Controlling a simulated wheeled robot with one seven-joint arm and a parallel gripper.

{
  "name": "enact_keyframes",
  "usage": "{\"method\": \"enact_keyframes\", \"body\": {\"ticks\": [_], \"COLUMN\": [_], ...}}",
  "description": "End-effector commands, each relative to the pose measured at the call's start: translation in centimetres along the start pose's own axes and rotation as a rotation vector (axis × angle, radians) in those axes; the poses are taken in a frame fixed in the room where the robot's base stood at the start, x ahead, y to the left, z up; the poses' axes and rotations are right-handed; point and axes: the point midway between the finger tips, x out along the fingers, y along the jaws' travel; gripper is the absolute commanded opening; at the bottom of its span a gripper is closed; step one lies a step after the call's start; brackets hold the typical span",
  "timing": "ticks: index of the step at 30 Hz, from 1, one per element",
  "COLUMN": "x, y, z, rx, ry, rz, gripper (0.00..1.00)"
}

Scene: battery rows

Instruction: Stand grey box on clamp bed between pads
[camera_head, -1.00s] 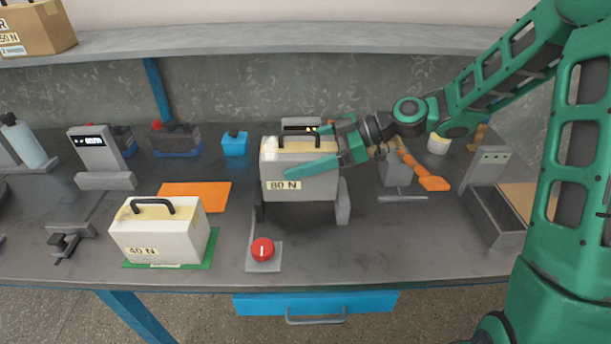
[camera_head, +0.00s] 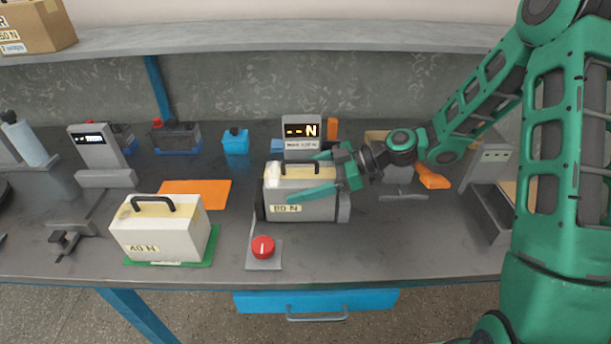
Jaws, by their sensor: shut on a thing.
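The grey box (camera_head: 300,208), labelled 80 N and with a dark handle on top, is upright at the middle of the bench. My gripper (camera_head: 315,180) is shut on it, with one green finger across its front face and the other behind its top. The clamp's pads flank the box: the grey right pad (camera_head: 344,208) is at its right side, and the dark left pad (camera_head: 259,206) shows at its left edge. The box hides the clamp bed, so I cannot tell whether its underside touches the bed. A display (camera_head: 301,131) behind the box reads dashes and N.
A red knob (camera_head: 263,247) on a grey plate stands in front of the box. A white 40 N box (camera_head: 160,232) sits on a green mat (camera_head: 212,243) at left. An orange mat (camera_head: 197,192) lies behind it. A grey tray (camera_head: 490,213) stands at right.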

Motion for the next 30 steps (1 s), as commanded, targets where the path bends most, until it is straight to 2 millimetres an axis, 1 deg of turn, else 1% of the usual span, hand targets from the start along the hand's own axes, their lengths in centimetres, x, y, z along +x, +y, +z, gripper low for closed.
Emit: {"method": "enact_keyframes", "body": {"ticks": [1,6,7,9,20,23,30], "x": [0.0,0.1,0.1,0.1,-0.1,-1.2,-5.0], "y": [0.0,0.0,0.0,0.0,0.1,0.1,0.1], "z": [-0.2,0.0,0.2,0.2,-0.1,0.0,0.0], "rx": [-0.003,-0.002,0.001,0.001,-0.001,0.001,0.0], "ry": [0.004,0.004,0.0,0.0,0.0,-0.001,0.0], "rz": [0.0,0.0,0.0,0.0,0.001,0.003,0.004], "gripper": [0.15,0.15,0.8,0.97,0.97,0.97,0.97]}}
